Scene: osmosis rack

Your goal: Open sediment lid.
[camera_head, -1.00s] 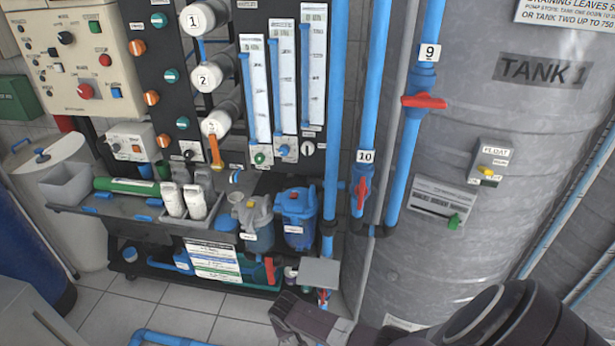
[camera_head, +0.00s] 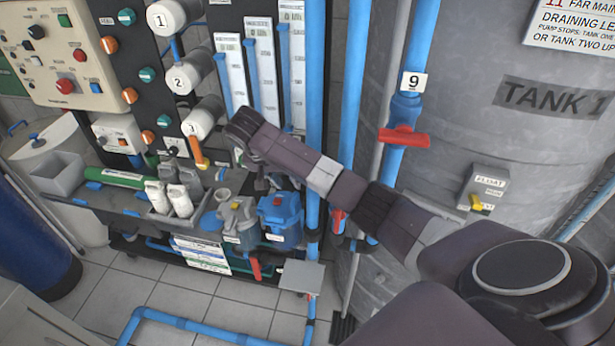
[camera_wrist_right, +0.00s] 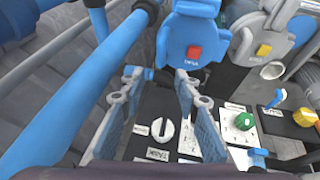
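A filter housing with a blue lid (camera_head: 280,208) stands on the low rack; in the right wrist view this blue lid (camera_wrist_right: 194,35) has a red button. A housing with a grey lid (camera_head: 238,215) stands to its left; in the wrist view the grey lid (camera_wrist_right: 262,38) has a yellow button. Both lids look shut. I cannot read which label says sediment. My right gripper (camera_wrist_right: 158,76) is open and empty, its fingers apart above the panel, near the blue lid. In the head view it hangs small (camera_head: 262,183) behind the lids, partly hidden by my arm. My left gripper is out of view.
A vertical blue pipe (camera_head: 314,100) rises close to the right of the lids. White tubes and flow gauges (camera_head: 228,75) stand behind. A grey tray (camera_head: 110,200) with bottles (camera_head: 178,200) lies to the left. Tank 1 (camera_head: 530,150) fills the right side.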

